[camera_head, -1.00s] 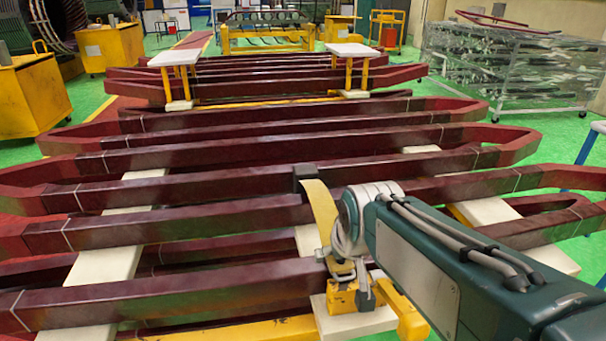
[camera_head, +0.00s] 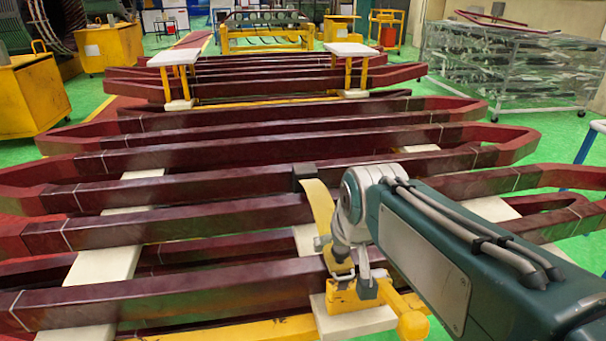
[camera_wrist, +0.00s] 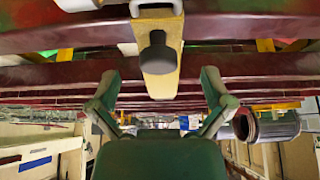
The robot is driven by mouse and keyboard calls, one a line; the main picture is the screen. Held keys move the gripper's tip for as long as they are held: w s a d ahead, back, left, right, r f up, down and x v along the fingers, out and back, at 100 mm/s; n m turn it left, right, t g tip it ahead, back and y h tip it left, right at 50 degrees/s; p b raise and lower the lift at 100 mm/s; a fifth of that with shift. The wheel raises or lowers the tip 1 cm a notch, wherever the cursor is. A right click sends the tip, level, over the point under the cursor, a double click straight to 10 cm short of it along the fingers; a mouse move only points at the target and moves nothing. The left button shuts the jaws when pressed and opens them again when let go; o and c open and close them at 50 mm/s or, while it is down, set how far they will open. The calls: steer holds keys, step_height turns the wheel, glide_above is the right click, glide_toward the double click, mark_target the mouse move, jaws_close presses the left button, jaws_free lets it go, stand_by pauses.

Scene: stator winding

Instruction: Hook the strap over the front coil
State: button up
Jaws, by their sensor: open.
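The yellow strap (camera_head: 319,208) hangs in a curve from a black block (camera_head: 305,174) at one of the dark red coil bars, down toward the front coil (camera_head: 180,296). The front coil's nearest bar runs across the lower part of the head view. My gripper (camera_head: 353,265) is beside the strap's lower part, above the front bar's right side. In the wrist view my gripper (camera_wrist: 160,80) is open, with one finger on each side of a yellow strap or plate (camera_wrist: 158,80) carrying a dark knob (camera_wrist: 157,55). I cannot tell whether the fingers touch it.
Several more coils (camera_head: 230,155) lie behind on white support boards (camera_head: 112,250). A yellow clamp-like part (camera_head: 345,300) stands below my gripper. Small white-topped stands (camera_head: 348,48) are at the back. Yellow bins (camera_head: 32,95) are at left, a wrapped rack (camera_head: 510,70) at right.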

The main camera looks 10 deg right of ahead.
steer(key=shift+r, duration=2.3)
